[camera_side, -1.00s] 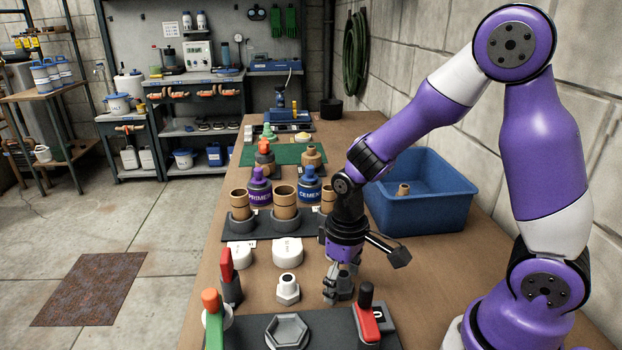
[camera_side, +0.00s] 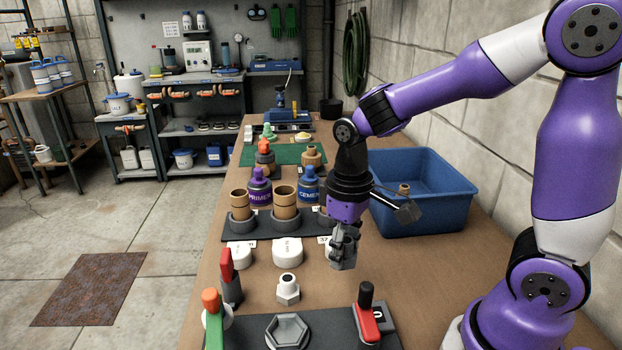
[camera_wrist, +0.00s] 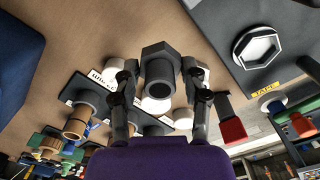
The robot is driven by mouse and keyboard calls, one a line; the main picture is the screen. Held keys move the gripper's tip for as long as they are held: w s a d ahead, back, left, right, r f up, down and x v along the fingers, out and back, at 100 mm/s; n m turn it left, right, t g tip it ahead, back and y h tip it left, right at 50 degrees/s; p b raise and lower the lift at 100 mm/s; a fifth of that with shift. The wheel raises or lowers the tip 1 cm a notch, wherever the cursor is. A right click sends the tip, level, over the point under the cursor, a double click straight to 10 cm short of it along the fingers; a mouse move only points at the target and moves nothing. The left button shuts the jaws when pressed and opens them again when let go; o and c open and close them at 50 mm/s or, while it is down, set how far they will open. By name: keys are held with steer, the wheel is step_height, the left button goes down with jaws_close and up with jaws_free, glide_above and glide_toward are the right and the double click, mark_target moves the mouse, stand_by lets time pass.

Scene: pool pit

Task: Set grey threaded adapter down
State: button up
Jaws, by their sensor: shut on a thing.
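The grey threaded adapter (camera_wrist: 159,72) is held between the two fingers of my gripper (camera_wrist: 160,85) in the wrist view, its hex part outward and its round opening toward the camera. In the side view my gripper (camera_side: 343,248) is shut on the adapter (camera_side: 342,262), which hangs above the bench, clear of the top. Fingers hide part of it there. A light grey fitting (camera_side: 288,290) with a hex base stands on the bench to the left of and nearer than my gripper. A dark plate with a hexagonal socket (camera_side: 287,332) lies at the near edge.
White caps (camera_side: 287,252) and a rack with tan pipe pieces (camera_side: 285,202) lie beyond. A blue bin (camera_side: 425,205) stands at right.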

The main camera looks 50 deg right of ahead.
step_height(320, 180, up, 4)
steer(key=s+d+m, duration=0.1)
steer(key=s, duration=0.2)
glide_above(390, 259)
step_height(390, 259, down, 7)
steer(key=shift+a, duration=0.1)
steer(key=shift+f, duration=2.1)
steer(key=o, duration=1.1)
steer(key=shift+f, duration=0.1)
steer(key=shift+o, duration=0.2)
